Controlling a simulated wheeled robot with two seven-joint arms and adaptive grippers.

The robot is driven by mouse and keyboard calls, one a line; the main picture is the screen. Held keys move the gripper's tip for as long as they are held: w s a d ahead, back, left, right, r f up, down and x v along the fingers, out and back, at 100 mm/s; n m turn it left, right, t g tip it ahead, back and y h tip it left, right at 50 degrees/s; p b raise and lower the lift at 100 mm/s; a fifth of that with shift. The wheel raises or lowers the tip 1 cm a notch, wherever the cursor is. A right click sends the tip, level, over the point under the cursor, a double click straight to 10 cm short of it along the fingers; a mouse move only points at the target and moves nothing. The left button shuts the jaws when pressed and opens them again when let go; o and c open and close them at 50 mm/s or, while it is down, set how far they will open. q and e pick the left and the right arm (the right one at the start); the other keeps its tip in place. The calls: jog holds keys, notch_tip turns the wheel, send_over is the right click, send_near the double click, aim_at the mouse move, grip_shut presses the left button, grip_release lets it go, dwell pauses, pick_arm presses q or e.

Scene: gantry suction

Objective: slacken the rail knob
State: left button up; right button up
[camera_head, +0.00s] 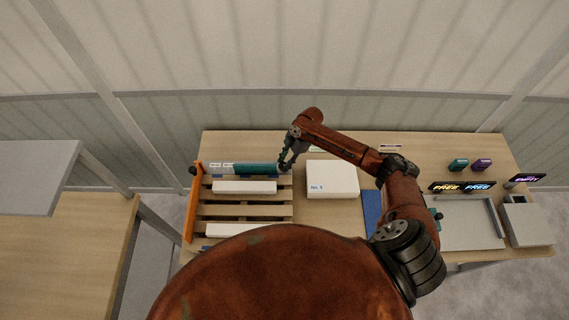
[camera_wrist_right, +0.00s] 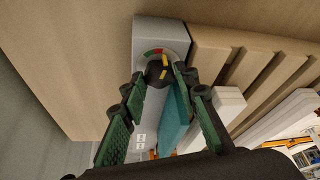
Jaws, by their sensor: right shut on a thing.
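The rail knob (camera_wrist_right: 156,72) is black with a yellow pointer, at the end of a grey rail (camera_wrist_right: 158,28) in the right wrist view. A small dial (camera_wrist_right: 151,51) with green and red parts arcs around it. My right gripper (camera_wrist_right: 159,72) is shut on the knob, one fingertip on each side, partly covering it. In the head view my right gripper (camera_head: 286,163) is at the right end of the rail with the teal bar (camera_head: 256,169); the knob is mostly hidden there.
A slatted wooden pallet (camera_head: 270,211) with white boxes (camera_head: 244,187) lies beside the rail. An orange upright (camera_head: 193,203) stands at its left. A white box (camera_head: 332,179) sits right of the gripper. A grey tray (camera_head: 470,225) and small signs are at the far right.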

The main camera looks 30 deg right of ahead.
jog(key=n+b, duration=0.1)
jog(key=n+g+b, duration=0.1)
jog(key=n+b, duration=0.1)
jog(key=shift+w+f+n, duration=0.15)
jog(key=shift+w+n, duration=0.05)
jog(key=shift+n, duration=0.1)
jog(key=shift+n+g+h+b, duration=0.3)
jog(key=shift+n+g+b, duration=0.2)
jog(key=shift+n+b, duration=0.4)
jog(key=shift+r, duration=0.2)
jog(key=o, duration=1.1)
jog(key=shift+o, duration=0.2)
jog(key=v, duration=1.2)
